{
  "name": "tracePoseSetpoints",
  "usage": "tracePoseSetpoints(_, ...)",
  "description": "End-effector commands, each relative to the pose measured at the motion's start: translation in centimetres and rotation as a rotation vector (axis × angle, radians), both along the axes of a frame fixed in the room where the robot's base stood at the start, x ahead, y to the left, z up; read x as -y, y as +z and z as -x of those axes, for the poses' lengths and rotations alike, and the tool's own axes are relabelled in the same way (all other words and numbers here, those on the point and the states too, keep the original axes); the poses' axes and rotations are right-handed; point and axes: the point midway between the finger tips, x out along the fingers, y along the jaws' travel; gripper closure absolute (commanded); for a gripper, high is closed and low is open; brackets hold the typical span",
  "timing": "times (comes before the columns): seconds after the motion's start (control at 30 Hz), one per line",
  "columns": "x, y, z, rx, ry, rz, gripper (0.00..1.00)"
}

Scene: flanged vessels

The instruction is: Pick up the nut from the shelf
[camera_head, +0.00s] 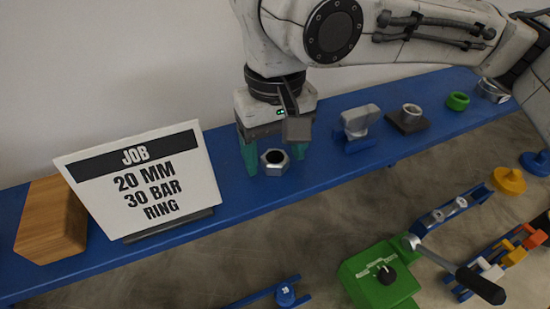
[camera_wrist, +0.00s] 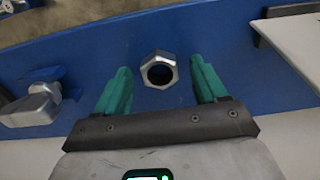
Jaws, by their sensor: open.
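A silver hexagonal nut (camera_head: 275,162) lies on the blue shelf (camera_head: 345,168), with its round hole facing up. My gripper (camera_head: 274,162) is above the shelf with its two green fingers apart, one on each side of the nut. In the wrist view the nut (camera_wrist: 159,70) shows between the green fingertips (camera_wrist: 160,78), slightly beyond them, with a gap on both sides. The gripper is open and holds nothing. Whether the fingertips touch the shelf cannot be told.
A job sign (camera_head: 146,184) reading "20 MM 30 BAR RING" and a wooden block (camera_head: 52,220) stand left of the nut. A grey part on a blue stand (camera_head: 358,124), a ring on a dark base (camera_head: 409,118) and a green ring (camera_head: 457,101) are to the right. A green fixture (camera_head: 380,277) stands below.

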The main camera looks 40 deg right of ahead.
Motion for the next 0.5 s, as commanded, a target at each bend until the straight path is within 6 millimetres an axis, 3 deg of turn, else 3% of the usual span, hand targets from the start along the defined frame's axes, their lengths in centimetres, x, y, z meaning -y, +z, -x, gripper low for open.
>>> tracePoseSetpoints(0.07,0.00,0.01,-0.01,0.000,0.000,0.000,0.31)
tracePoseSetpoints(0.5,0.01,0.04,-0.02,0.000,-0.001,0.000,0.73)
